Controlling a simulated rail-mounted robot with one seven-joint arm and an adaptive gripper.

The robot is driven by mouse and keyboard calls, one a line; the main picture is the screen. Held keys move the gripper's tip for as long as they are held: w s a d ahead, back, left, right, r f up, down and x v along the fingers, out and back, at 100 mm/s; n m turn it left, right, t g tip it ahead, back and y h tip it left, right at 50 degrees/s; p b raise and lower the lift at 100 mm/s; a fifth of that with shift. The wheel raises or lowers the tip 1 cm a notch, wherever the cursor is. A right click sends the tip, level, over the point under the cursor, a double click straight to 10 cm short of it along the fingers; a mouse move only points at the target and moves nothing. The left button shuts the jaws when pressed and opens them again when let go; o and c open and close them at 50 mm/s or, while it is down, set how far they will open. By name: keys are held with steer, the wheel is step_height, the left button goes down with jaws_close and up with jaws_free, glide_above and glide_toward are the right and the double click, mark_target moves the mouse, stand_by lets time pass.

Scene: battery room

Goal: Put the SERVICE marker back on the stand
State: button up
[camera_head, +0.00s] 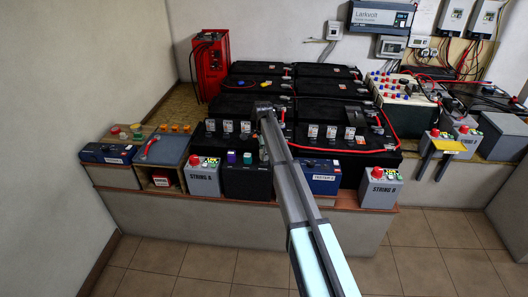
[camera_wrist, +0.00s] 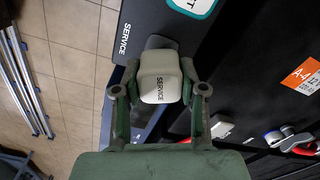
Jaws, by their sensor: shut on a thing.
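The SERVICE marker (camera_wrist: 160,68) is a rounded off-white block with dark lettering in the wrist view. My gripper (camera_wrist: 159,88) has its two green fingers closed on the marker's sides. A dark grey flat surface (camera_wrist: 143,20) also lettered SERVICE lies just beyond the marker; I cannot tell whether it is the stand or whether the marker touches it. In the head view my arm reaches over the front of the battery bench (camera_head: 230,220), and the gripper and marker are hidden there.
Black batteries (camera_head: 325,110) with cables fill the bench. STRING A (camera_head: 204,180) and STRING B (camera_head: 380,190) boxes stand along its front edge. A red charger (camera_head: 210,62) stands at the back left. In the wrist view, a clamp (camera_wrist: 290,138) lies right; tiled floor (camera_wrist: 65,70) shows left.

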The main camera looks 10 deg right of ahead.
steer(key=shift+f, duration=0.9)
steer(key=shift+f, duration=0.6)
stand_by(1.4)
steer(key=o, duration=0.9)
steer(key=shift+c, duration=0.2)
steer(key=shift+r, duration=0.15)
steer(key=shift+r+p, duration=2.45)
steer(key=shift+r, duration=2.9)
